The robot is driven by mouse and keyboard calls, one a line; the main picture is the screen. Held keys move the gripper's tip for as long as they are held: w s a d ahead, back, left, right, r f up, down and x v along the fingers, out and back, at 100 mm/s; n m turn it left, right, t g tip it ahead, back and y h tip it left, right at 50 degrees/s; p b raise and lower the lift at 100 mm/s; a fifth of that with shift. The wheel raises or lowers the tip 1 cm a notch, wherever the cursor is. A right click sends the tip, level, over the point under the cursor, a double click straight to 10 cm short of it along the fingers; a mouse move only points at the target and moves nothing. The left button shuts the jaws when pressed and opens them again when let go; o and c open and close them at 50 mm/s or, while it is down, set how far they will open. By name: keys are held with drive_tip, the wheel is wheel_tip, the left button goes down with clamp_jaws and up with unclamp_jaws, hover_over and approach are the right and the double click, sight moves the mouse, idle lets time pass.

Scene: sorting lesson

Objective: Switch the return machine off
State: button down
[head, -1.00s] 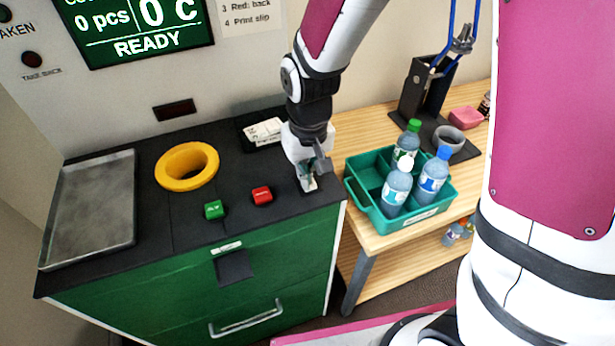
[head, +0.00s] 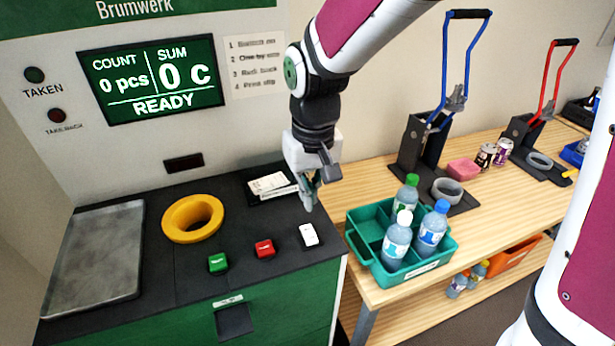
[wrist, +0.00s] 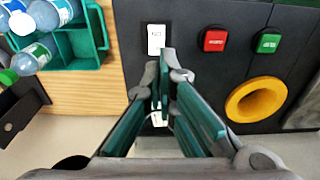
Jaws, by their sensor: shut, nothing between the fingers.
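The return machine has a dark top (head: 150,270) and a green front. Its screen (head: 155,78) is lit and reads 0 pcs, 0 C and READY. A white switch (head: 309,234) sits at the right front of the top, right of a red button (head: 264,248) and a green button (head: 217,262). My gripper (head: 309,205) is shut and empty just behind and above the white switch, apart from it. In the wrist view the fingers point at the white switch (wrist: 156,39), which is fully visible; its position, on or off, is too small to tell.
A yellow ring opening (head: 193,218), a metal tray (head: 92,258) and white slips (head: 272,186) are on the machine top. A green crate with several bottles (head: 405,270) stands on the wooden table at right. Can presses with blue (head: 444,60) and red handles stand behind.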

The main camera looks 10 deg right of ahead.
drive_tip(key=shift+s+r, duration=0.15)
drive_tip(key=shift+r, duration=1.15)
